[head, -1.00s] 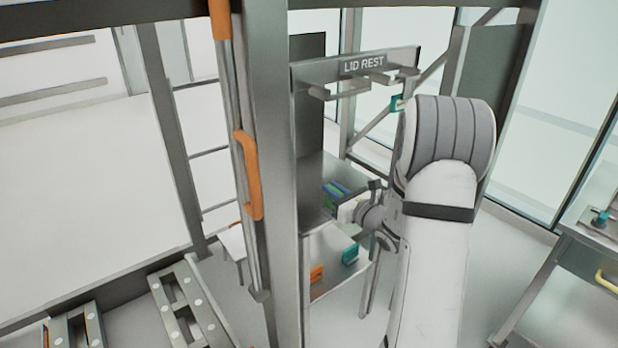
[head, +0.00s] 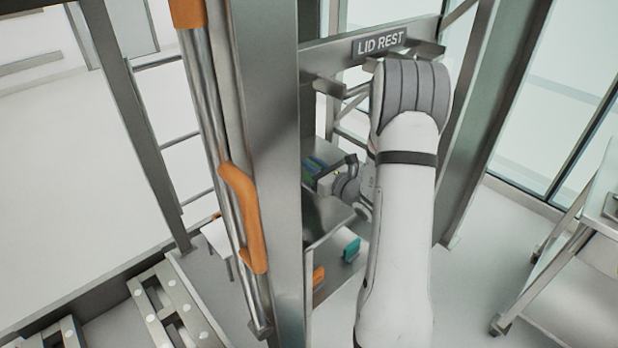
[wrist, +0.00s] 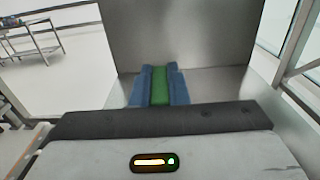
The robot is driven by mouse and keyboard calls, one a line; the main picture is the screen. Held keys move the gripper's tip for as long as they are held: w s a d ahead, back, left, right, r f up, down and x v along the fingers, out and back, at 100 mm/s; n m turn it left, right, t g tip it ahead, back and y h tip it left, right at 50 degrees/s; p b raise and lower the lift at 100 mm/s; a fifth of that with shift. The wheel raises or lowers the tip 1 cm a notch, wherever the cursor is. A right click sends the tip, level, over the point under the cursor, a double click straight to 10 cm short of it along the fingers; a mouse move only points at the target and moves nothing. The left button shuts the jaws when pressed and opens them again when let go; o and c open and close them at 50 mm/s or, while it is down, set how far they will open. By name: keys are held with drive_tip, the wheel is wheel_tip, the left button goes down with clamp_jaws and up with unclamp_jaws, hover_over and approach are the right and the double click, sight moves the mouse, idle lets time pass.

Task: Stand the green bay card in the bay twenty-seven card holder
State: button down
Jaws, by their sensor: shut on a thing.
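My gripper (head: 316,171) is small and partly hidden in the head view, inside the steel frame above a metal shelf. In the wrist view its two blue fingers (wrist: 142,88) lie on either side of a green strip, the green bay card (wrist: 160,88), and are shut on it. A steel panel stands upright behind the card, with a metal surface around it. I cannot tell whether the card touches that surface. I cannot make out the bay twenty-seven card holder or read any bay number.
A teal block (head: 351,249) and an orange block (head: 318,276) sit on a lower shelf. A steel post with an orange handle (head: 243,215) stands left of my arm. A metal cart (head: 585,225) stands at the right.

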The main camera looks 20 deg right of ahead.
sight(305, 175)
drive_tip(key=shift+a+f, duration=0.1)
drive_tip(key=shift+f, duration=2.45)
drive_tip(key=shift+f, duration=0.2)
drive_tip(key=c, duration=1.4)
unclamp_jaws()
drive_tip(key=shift+s, duration=0.1)
drive_tip(key=shift+r, duration=0.1)
